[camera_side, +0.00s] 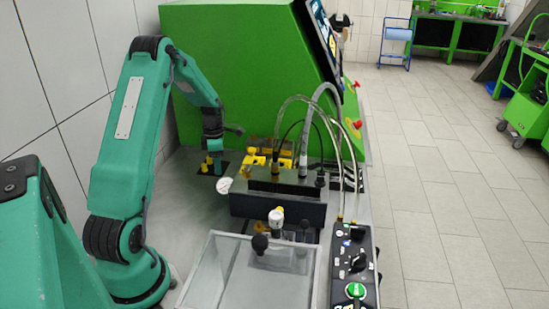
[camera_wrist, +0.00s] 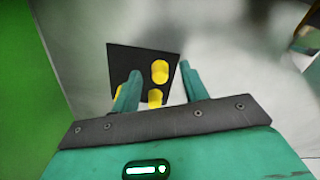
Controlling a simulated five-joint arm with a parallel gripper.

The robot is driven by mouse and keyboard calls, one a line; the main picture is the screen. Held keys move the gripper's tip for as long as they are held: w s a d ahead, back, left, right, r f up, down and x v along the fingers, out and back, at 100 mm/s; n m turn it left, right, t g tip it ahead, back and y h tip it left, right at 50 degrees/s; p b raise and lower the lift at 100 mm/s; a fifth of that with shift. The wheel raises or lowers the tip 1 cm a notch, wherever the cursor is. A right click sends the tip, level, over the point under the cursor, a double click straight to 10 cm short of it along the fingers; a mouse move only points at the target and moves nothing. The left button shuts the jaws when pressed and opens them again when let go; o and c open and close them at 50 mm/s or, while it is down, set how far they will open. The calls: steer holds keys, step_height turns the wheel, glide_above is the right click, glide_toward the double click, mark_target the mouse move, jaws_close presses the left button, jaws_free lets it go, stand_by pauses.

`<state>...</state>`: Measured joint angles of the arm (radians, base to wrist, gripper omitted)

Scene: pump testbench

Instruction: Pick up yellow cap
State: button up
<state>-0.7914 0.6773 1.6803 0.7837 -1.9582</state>
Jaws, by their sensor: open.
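Yellow caps stand on a small black plate (camera_wrist: 128,58) in the wrist view. One yellow cap (camera_wrist: 160,72) lies between the fingertips of my gripper (camera_wrist: 160,80). A second yellow cap (camera_wrist: 155,97) sits nearer to the gripper body, also between the fingers. A third yellow patch (camera_wrist: 117,93) shows partly behind the left finger. My gripper is open, and I cannot tell whether a finger touches a cap. In the side view my gripper (camera_side: 214,161) points down over the black plate, close to the yellow caps (camera_side: 204,168).
A large green machine housing (camera_side: 235,75) rises right behind the gripper. A clear box (camera_side: 215,270) and a control panel (camera_side: 354,265) are in front.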

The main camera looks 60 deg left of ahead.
stand_by(0.4)
jaws_close()
steer(key=shift+r, duration=0.1)
step_height(320, 180, up, 10)
stand_by(0.8)
stand_by(0.5)
